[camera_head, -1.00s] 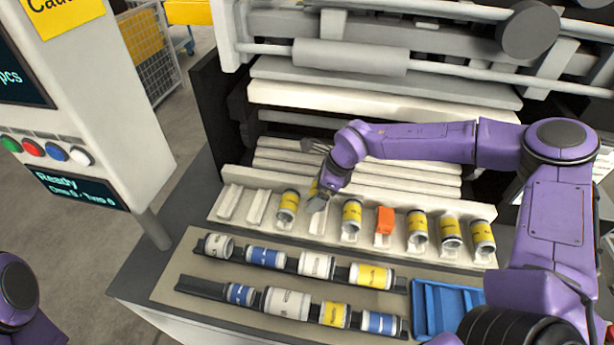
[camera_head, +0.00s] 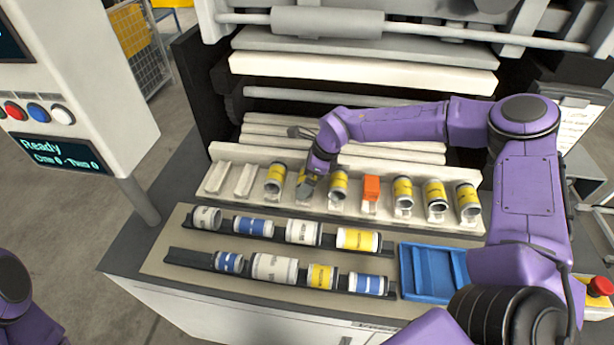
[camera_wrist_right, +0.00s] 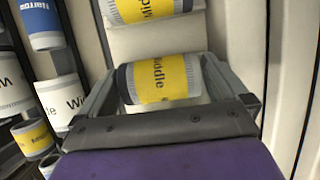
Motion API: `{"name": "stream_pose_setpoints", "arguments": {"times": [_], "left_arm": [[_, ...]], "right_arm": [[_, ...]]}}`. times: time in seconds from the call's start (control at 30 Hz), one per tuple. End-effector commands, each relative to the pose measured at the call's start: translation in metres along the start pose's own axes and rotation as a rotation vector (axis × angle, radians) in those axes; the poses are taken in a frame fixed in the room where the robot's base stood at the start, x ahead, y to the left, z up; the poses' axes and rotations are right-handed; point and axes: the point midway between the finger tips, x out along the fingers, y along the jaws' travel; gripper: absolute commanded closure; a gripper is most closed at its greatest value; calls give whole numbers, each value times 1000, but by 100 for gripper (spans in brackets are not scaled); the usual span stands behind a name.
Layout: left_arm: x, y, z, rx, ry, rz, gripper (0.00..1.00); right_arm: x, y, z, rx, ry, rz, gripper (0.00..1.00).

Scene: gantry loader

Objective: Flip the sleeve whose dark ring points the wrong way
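Several yellow-banded sleeves stand tilted in a cream nest row (camera_head: 322,205) in the head view. They include the left sleeve (camera_head: 275,178), one right of my gripper (camera_head: 338,184), and three at the right, such as the end sleeve (camera_head: 468,200). My right gripper (camera_head: 305,188) is down at the nest between the first two. In the right wrist view its fingers flank the ends of a yellow "Middle" sleeve (camera_wrist_right: 163,79), whose dark ring is at the left end. Whether they press on it is unclear. My left gripper is out of view.
An orange block (camera_head: 371,187) sits in the nest row. Two nests at the left are empty. In front, two dark rails carry white, blue and yellow sleeves, such as a white one (camera_head: 275,268). A blue tray (camera_head: 408,268) lies at the right. Machine bars are behind.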

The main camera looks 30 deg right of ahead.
Motion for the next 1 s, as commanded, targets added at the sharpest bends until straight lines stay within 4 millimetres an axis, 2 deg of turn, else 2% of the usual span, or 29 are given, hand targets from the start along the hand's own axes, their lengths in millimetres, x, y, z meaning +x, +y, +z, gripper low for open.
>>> {"name": "stream_pose_setpoints", "arguments": {"times": [0.13,0.23,0.5,0.7,1.0], "left_arm": [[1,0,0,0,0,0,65],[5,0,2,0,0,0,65],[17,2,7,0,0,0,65],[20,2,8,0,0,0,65],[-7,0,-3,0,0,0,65]], "right_arm": [[-1,0,-1,1,1,0,0],[-13,0,0,0,-2,-2,0],[-76,0,0,0,-5,-3,0],[-103,0,0,0,-1,-1,0],[-135,0,12,-1,0,0,0]]}}
